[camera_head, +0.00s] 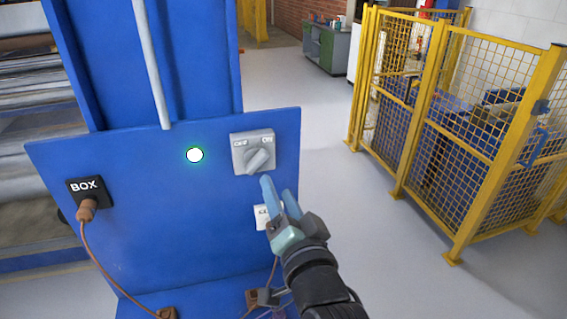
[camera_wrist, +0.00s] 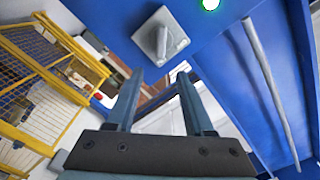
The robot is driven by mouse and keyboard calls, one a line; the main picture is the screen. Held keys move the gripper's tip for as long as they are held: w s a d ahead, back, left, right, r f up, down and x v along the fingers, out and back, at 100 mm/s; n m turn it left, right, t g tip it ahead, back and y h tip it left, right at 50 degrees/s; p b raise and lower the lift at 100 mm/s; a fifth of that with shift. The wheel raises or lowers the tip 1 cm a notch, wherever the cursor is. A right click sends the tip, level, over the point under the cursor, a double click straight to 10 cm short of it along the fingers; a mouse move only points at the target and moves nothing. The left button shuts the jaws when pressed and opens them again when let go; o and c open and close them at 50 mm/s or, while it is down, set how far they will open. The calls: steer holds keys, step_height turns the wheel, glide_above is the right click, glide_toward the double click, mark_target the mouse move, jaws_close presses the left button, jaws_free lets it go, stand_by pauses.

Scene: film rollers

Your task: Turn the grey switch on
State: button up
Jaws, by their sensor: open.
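The grey switch (camera_head: 253,152) is a square grey plate with a rotary knob, fixed at the upper right of the blue panel (camera_head: 140,225). Its labels read OFF at the left and ON at the right. The knob is tilted, its upper end leaning right. My gripper (camera_head: 277,190) is just below the switch, in front of the panel. In the wrist view the switch (camera_wrist: 161,37) is beyond the fingertips, and my two fingers (camera_wrist: 157,80) are apart with nothing between them. No contact with the knob shows.
A lit white-green lamp (camera_head: 195,155) is left of the switch. A black BOX socket (camera_head: 90,192) with a brown plug and cable is at the panel's left. A white fitting (camera_head: 262,217) is partly behind my gripper. A yellow mesh fence (camera_head: 430,130) stands right; grey floor between is clear.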

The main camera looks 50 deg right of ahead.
steer(key=shift+v, duration=1.1)
steer(key=w+a+r+n+t+y, duration=0.2)
steer(key=w+a+r+n+t, duration=0.15)
steer(key=a+r, duration=0.55)
steer(key=w+a+r+n+t+y, duration=0.1)
steer(key=w+a+r+n+t, duration=0.2)
steer(key=a+r, duration=0.6)
steer(key=s+a+r+n+t+y, duration=0.2)
steer(key=s+a+r+n+y, duration=0.1)
steer(key=a+r, duration=0.3)
steer(key=s+a+r+n+t+y, duration=0.3)
steer(key=a+r+n, duration=0.3)
steer(key=r, duration=0.5)
steer(key=shift+s, duration=0.75)
